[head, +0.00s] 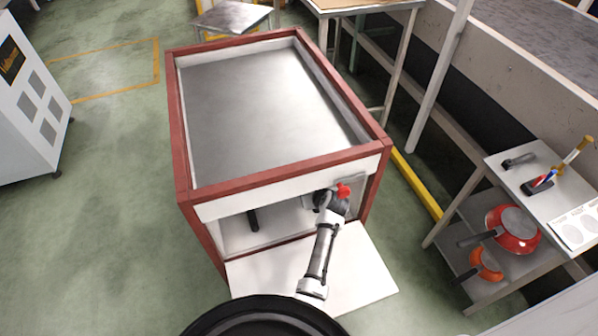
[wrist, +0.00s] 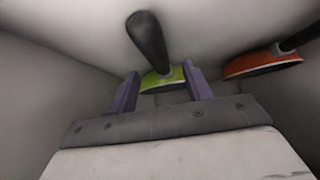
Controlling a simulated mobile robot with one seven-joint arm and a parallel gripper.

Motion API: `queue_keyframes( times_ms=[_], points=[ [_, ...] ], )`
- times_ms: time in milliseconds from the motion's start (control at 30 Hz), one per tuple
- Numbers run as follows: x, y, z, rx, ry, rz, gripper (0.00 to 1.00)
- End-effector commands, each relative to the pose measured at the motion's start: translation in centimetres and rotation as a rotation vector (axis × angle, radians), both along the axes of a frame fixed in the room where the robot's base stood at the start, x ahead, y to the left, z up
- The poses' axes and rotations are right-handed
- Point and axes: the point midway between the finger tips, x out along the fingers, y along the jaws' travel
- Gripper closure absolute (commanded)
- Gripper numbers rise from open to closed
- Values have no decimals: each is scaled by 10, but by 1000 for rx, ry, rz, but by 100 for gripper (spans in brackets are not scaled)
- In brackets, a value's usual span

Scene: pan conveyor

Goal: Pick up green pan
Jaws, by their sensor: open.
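In the wrist view, a green pan (wrist: 163,80) with a thick black handle (wrist: 148,38) shows just beyond and between my gripper's fingers. The handle stretches past the fingertips, and only part of the pan's green side shows. My gripper (wrist: 160,72) is open, its two purple fingers apart, with nothing clearly held; whether they touch the pan cannot be told. In the head view, my arm reaches into the open front of a red-framed cabinet (head: 180,150). The gripper and green pan are hidden inside there.
An orange pan (wrist: 262,63) with a dark handle is to the right in the wrist view, close to the green one. Pale walls enclose the space. In the head view, a lowered white flap (head: 365,275) lies in front, and a shelf (head: 515,165) at right holds red pans.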

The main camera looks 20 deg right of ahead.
Motion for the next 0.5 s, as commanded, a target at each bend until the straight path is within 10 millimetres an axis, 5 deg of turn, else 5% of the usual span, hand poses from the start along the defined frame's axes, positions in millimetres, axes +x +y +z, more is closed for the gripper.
queue_keyframes(
  times_ms=[200,500],
  points=[
    [20,1,-21,0,0,1,50],
    [25,1,-25,-1,0,1,50]
  ],
)
